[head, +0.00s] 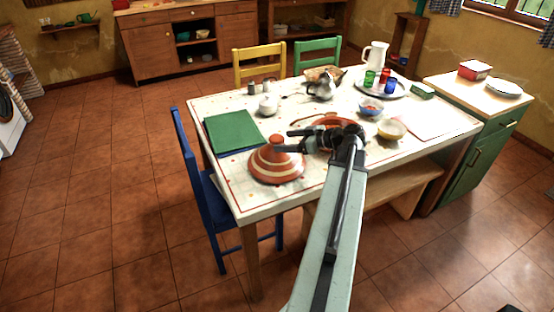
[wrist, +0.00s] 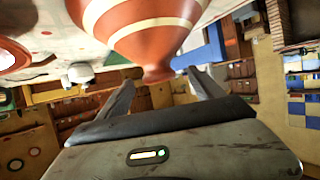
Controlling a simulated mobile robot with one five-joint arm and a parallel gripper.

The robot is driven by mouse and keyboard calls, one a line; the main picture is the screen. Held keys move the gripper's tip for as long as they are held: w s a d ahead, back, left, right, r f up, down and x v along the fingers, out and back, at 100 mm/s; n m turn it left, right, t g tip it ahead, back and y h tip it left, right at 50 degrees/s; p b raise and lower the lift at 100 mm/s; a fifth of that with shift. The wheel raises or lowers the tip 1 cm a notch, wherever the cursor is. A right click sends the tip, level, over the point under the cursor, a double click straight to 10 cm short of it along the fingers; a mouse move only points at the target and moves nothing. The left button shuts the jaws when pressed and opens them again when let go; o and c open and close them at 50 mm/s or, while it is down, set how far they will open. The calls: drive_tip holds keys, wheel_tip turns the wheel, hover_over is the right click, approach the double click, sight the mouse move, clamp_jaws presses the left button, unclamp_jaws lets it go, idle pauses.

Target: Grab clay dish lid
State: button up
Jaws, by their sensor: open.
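The clay dish lid (head: 276,164) is an orange-brown cone with cream stripes and a knob on top. It stands upright at the near left part of the table. My gripper (head: 284,141) is at the knob, coming from the right. In the wrist view, where the scene looks upside down, the lid (wrist: 145,25) fills the upper middle and its knob lies between the two spread fingers of my gripper (wrist: 160,80). Contact with the fingers cannot be told. An orange clay dish (head: 325,120) is partly hidden behind my arm.
A blue chair (head: 199,185) stands at the table's left side.

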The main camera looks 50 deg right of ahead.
sight(277, 141)
drive_tip(key=b+x, duration=0.1)
drive_tip(key=x, duration=0.1)
drive_tip(key=b+x, duration=0.1)
drive_tip(key=x, duration=0.1)
drive_tip(key=shift+d+f, duration=0.2)
drive_tip(key=shift+f, duration=0.05)
drive_tip(key=shift+w+a, duration=0.1)
drive_tip(key=shift+w, duration=0.35)
clamp_jaws()
